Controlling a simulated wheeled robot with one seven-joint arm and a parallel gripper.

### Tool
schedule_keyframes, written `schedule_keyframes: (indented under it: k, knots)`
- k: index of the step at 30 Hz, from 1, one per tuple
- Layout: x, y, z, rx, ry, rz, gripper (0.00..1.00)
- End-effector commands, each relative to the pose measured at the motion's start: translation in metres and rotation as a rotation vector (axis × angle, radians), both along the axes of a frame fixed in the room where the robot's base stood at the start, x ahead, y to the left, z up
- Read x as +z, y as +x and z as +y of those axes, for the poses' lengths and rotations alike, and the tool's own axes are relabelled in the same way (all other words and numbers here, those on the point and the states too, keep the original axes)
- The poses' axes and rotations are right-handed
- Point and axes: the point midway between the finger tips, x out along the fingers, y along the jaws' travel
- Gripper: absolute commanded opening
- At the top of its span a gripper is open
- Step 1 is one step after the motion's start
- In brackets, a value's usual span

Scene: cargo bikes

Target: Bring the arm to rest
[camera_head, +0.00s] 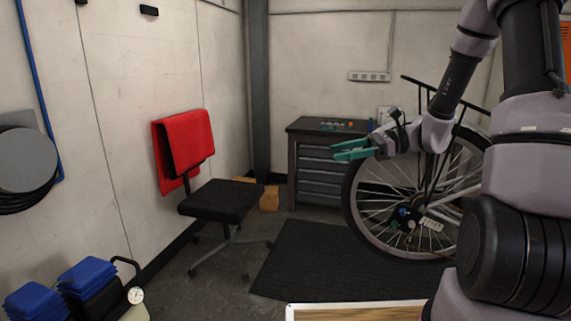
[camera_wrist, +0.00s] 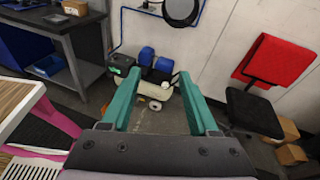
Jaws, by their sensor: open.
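My gripper (camera_head: 345,150) shows in the head view with green fingers pointing left, in front of the drawer cabinet. In the wrist view my gripper (camera_wrist: 160,88) has its two green fingers wide apart with nothing between them. Past the fingers, on the floor, the wrist view shows a small wheeled compressor (camera_wrist: 150,88) with blue parts. My arm comes in from the right side of the head view and is raised in front of the bicycle wheel.
A black chair (camera_head: 222,201) with a red cloth (camera_head: 186,143) stands left. A drawer cabinet (camera_head: 318,168) stands at the back wall. A bicycle wheel (camera_head: 375,215) is behind my arm. A workbench (camera_wrist: 70,35) is upper left in the wrist view.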

Motion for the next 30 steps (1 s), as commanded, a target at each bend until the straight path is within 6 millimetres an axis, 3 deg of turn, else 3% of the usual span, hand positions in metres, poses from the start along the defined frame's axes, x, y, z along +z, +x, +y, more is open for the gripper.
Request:
schedule_keyframes:
  k: [5,12,24,30]
  knots:
    - [0.022,-0.048,0.003,0.178,-0.280,-0.217,0.61]
    - [0.047,-0.098,-0.018,0.358,-0.643,-0.523,0.61]
    - [0.111,-0.146,-0.077,0.490,-1.188,-1.073,0.61]
    - [0.136,-0.157,-0.096,0.490,-1.333,-1.237,0.61]
